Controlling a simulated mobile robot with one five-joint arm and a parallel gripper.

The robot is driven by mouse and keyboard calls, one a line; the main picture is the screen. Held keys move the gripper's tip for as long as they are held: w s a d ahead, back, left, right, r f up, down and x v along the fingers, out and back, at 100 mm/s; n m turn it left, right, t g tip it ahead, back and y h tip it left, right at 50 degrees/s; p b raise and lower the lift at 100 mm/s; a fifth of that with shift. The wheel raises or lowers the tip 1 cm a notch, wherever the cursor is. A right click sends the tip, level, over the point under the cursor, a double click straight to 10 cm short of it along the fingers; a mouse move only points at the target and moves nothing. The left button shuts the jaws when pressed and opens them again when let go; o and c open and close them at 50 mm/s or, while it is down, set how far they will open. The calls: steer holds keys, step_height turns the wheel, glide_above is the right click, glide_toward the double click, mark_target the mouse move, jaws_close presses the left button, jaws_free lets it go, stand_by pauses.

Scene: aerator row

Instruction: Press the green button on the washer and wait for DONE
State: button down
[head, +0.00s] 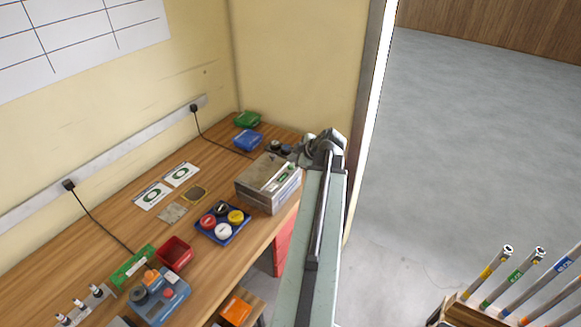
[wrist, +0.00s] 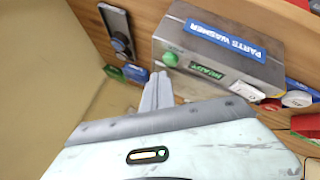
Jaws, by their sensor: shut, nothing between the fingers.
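The parts washer is a grey box on the wooden bench, seen in the head view (head: 262,178) and in the wrist view (wrist: 210,45). It carries a blue PARTS WASHER label (wrist: 226,40). Its green button (wrist: 170,59) is a round knob on the front face, beside a green display (wrist: 207,71) that reads READY. My gripper (wrist: 159,78) is shut and empty. In the wrist view its tips appear just below the button, with a small gap in the picture. In the head view the fingers are not clearly visible at the end of my arm.
A blue box (head: 248,140) and a green box (head: 247,119) stand in the far corner. A blue tray (head: 222,238) with coloured round parts and a red bin (head: 174,253) sit nearer on the bench. Open grey floor (head: 470,130) lies to the right.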

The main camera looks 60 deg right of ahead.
mark_target(293, 167)
steer(key=shift+f, duration=0.1)
steer(key=shift+f+b, duration=0.3)
steer(key=shift+b, duration=0.1)
steer(key=shift+f+b, duration=0.5)
stand_by(0.6)
steer(key=shift+r, duration=0.1)
steer(key=shift+r+p, duration=0.8)
steer(key=shift+p, duration=0.1)
steer(key=shift+r, duration=0.1)
step_height(293, 167, up, 5)
steer(key=p, duration=0.5)
stand_by(0.4)
